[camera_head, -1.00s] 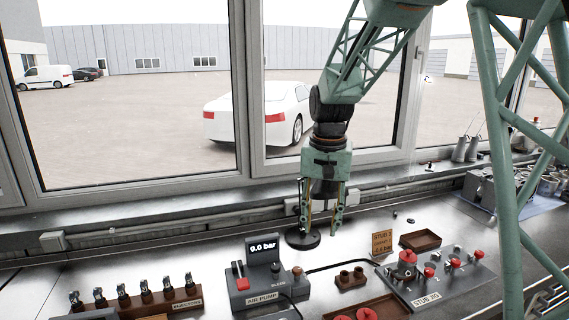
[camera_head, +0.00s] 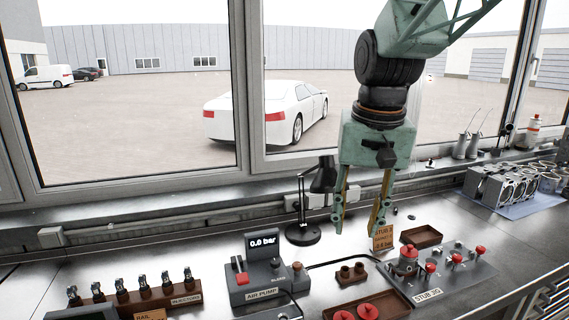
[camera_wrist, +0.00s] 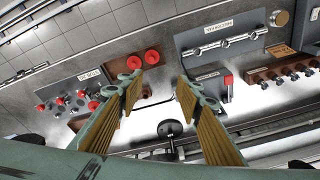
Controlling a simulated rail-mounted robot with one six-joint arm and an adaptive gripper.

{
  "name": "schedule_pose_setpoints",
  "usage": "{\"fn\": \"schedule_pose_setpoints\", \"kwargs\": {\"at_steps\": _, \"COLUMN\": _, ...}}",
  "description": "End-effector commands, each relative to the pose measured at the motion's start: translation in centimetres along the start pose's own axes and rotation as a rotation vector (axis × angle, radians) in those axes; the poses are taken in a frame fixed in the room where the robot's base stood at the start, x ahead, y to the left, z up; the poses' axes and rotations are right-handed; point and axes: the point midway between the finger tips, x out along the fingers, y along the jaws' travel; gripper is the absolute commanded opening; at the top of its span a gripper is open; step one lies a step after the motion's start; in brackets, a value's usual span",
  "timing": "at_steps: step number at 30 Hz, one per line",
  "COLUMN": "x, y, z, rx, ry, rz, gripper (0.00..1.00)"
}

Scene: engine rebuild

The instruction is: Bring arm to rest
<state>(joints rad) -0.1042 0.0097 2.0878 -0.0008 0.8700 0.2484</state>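My gripper (camera_head: 359,218) hangs fingers-down above the back of the steel bench, right of the black desk lamp (camera_head: 304,232). Its two fingers are apart with nothing between them. In the wrist view the open fingers (camera_wrist: 158,88) show ribbed tan inner pads, with bench between them. My green arm comes down from the upper right, in front of the window.
Engine parts (camera_head: 505,185) lie at the right on a blue mat.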

Motion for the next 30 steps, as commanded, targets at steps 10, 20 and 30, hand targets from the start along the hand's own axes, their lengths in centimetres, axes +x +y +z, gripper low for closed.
{"fn": "schedule_pose_setpoints", "kwargs": {"at_steps": 10, "x": -2.1, "y": 2.3, "z": 5.2, "rx": -0.026, "ry": 0.033, "rz": -0.003, "gripper": 0.33}}
{"fn": "schedule_pose_setpoints", "kwargs": {"at_steps": 20, "x": -3.5, "y": 4.3, "z": 10.1, "rx": -0.052, "ry": 0.064, "rz": -0.005, "gripper": 0.33}}
{"fn": "schedule_pose_setpoints", "kwargs": {"at_steps": 30, "x": -4.1, "y": 6.1, "z": 15.4, "rx": -0.08, "ry": 0.094, "rz": -0.004, "gripper": 0.33}}
